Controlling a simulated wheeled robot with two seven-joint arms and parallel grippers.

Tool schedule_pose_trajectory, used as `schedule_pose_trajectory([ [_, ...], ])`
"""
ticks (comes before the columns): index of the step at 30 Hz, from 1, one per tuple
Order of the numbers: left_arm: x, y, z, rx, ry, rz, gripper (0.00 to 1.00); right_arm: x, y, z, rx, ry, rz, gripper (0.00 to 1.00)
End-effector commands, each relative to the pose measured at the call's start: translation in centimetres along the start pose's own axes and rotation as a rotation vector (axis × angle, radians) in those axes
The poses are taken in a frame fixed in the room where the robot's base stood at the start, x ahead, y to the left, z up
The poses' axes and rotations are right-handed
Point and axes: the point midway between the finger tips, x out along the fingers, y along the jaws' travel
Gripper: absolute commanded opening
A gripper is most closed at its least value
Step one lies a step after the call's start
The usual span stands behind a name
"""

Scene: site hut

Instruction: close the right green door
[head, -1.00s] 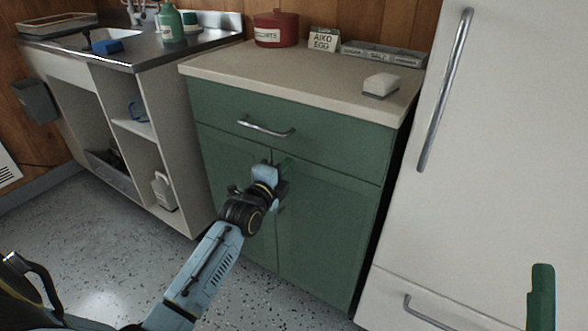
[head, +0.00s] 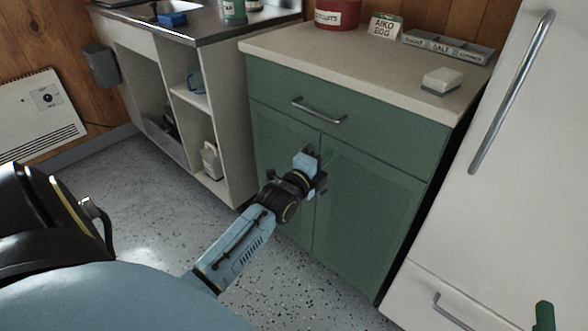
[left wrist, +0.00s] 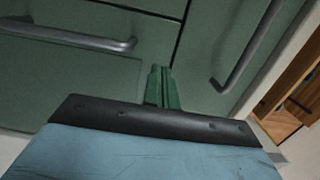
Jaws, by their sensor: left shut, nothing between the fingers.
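The right green door (head: 362,225) is the lower right panel of the green cabinet in the head view. It looks flush with the cabinet front, with a thin seam between it and the left green door (head: 275,145). My left gripper (head: 325,158) is in front of the seam near the doors' top, its green fingers shut and empty. Contact with the door is unclear. In the left wrist view the shut fingers (left wrist: 162,88) point at green panels with metal handles on both sides. My left gripper hides part of the doors. Only a green fingertip of my right gripper (head: 545,316) shows, lower right.
A drawer (head: 345,125) with a metal handle is above the doors, under a pale worktop (head: 345,62). A tall white fridge (head: 500,185) stands close on the right. An open sink unit (head: 225,95) is on the left. The speckled floor in front is clear.

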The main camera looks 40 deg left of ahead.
Motion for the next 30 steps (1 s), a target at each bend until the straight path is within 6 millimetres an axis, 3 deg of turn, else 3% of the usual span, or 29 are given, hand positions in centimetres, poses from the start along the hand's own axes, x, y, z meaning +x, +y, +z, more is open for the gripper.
schedule_pose_trajectory([
  [8, -2.4, 0.0, 0.0, 0.001, 0.005, 0.003, 0.0, -1.1, 1.0, 4.6, -0.009, -0.302, 0.025, 0.8],
  [18, -6.2, 0.0, 0.3, -0.001, 0.004, 0.004, 0.0, -4.8, 2.2, 9.7, -0.011, -0.668, 0.058, 0.8],
  [30, -10.0, 0.1, 0.7, -0.001, 0.005, 0.003, 0.0, -10.0, 3.1, 13.0, -0.003, -1.009, 0.09, 0.8],
])
